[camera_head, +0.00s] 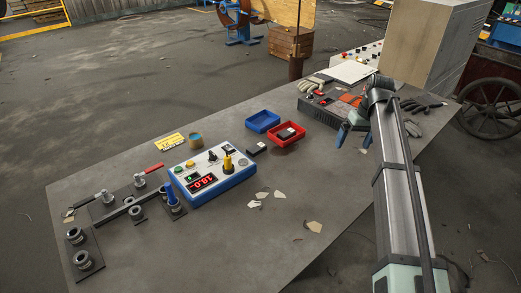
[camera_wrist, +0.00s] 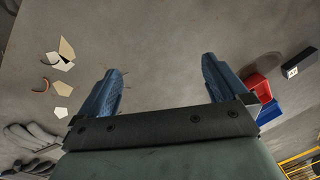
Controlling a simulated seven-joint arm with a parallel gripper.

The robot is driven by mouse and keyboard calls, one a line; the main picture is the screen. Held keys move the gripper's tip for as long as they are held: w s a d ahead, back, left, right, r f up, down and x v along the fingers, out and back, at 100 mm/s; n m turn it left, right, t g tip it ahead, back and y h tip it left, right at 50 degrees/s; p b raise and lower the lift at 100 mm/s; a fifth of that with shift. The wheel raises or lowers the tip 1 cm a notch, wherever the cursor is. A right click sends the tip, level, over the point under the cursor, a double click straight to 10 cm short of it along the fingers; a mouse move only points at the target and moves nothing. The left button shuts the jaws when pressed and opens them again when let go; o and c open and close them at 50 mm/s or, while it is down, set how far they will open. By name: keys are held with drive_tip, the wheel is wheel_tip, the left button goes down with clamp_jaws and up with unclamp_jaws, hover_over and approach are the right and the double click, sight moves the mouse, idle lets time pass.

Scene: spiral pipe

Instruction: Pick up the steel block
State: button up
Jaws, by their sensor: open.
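A small dark block (camera_head: 256,147), which looks like the steel block, lies on the table just left of the red tray (camera_head: 285,139). My gripper (camera_head: 354,137) is open and empty above the table, to the right of the trays. Its two blue fingers (camera_wrist: 161,65) stand wide apart over bare table.
A blue tray (camera_head: 263,121) stands behind the red one. A control box (camera_head: 212,172) with knobs and a red display is left of the block. Pale shards (camera_head: 314,227) lie in front. A dark device (camera_head: 325,105) and gloves (camera_head: 415,107) are at the back right.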

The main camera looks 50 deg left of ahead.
drive_tip(key=s+a+r+n, duration=0.2)
drive_tip(key=s+a, duration=0.2)
drive_tip(key=a, duration=0.3)
drive_tip(key=s+a+r+n, duration=0.2)
drive_tip(key=s+a, duration=0.3)
drive_tip(key=a, duration=0.3)
wheel_tip(320, 180, up, 3)
drive_tip(key=n+t+h, duration=0.1)
drive_tip(key=n, duration=0.2)
hover_over(257, 147)
drive_tip(key=f, duration=0.8)
drive_tip(key=shift+w+d, duration=0.1)
drive_tip(key=shift+w, duration=0.1)
drive_tip(key=shift+s+f, duration=0.15)
drive_tip(key=shift+f, duration=1.2)
drive_tip(key=shift+s+f, duration=0.15)
drive_tip(key=shift+f, duration=1.2)
drive_tip(key=shift+c, duration=0.3)
drive_tip(key=c, duration=1.3)
drive_tip(key=shift+r, duration=0.15)
